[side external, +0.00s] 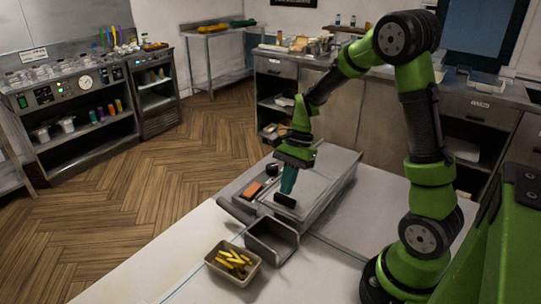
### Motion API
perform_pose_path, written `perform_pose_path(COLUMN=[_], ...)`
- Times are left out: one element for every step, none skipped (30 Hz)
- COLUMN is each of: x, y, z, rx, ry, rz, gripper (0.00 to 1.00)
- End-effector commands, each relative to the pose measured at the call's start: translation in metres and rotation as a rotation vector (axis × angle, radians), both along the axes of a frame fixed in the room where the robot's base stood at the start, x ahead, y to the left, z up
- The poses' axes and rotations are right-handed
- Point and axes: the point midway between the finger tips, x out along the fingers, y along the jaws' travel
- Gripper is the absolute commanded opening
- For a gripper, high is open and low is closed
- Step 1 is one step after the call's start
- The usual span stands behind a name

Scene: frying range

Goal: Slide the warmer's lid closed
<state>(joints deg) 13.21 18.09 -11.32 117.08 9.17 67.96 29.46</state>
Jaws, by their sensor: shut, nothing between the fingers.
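The warmer (340,179) is a long low grey metal box on the white table. Its flat grey lid (314,185) lies over most of the top, with a small black handle (284,200) near its front end. My gripper (288,190) points down at the lid, right by the handle; its teal fingers are shut with nothing between them. I cannot tell whether the fingertips touch the handle. The left strip of the warmer is uncovered, and an orange block (251,190) shows there among darker items.
An empty grey metal tray (272,240) stands in front of the warmer. A beige container of yellow fries (233,262) is at its lower left. The white table (150,275) is clear at the front left. Counters with kitchenware line the back.

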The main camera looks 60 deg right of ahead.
Motion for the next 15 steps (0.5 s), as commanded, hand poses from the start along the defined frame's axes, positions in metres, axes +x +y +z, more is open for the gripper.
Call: perform_pose_path(x=[0.000, 0.000, 0.000, 0.000, 0.000, 0.000, 0.000, 0.000, 0.000, 0.001, 0.001, 0.001, 0.001, 0.001, 0.001], y=[-0.002, -0.004, -0.008, -0.011, -0.016, -0.023, -0.029, -0.035, -0.045, -0.045, -0.048, -0.051, -0.054, -0.056, -0.059], z=[0.000, 0.000, 0.000, 0.000, 0.000, 0.000, 0.000, 0.000, 0.000, 0.010, 0.018, 0.027, 0.034, 0.040, 0.048], rx=[-0.001, -0.001, -0.001, 0.000, 0.000, -0.001, 0.000, 0.000, -0.001, -0.001, -0.002, -0.002, -0.002, -0.002, -0.002], ry=[0.001, 0.001, 0.000, 0.001, 0.000, 0.000, 0.000, 0.002, 0.001, -0.005, -0.007, -0.007, -0.007, -0.006, -0.005], rz=[-0.002, -0.002, -0.003, -0.004, -0.006, -0.006, -0.006, -0.007, -0.007, -0.003, -0.002, -0.003, -0.002, -0.002, -0.003], gripper=[0.00, 0.00, 0.00, 0.00, 0.00, 0.00, 0.00, 0.00, 0.00, 0.00, 0.00, 0.00, 0.00, 0.00, 0.00])
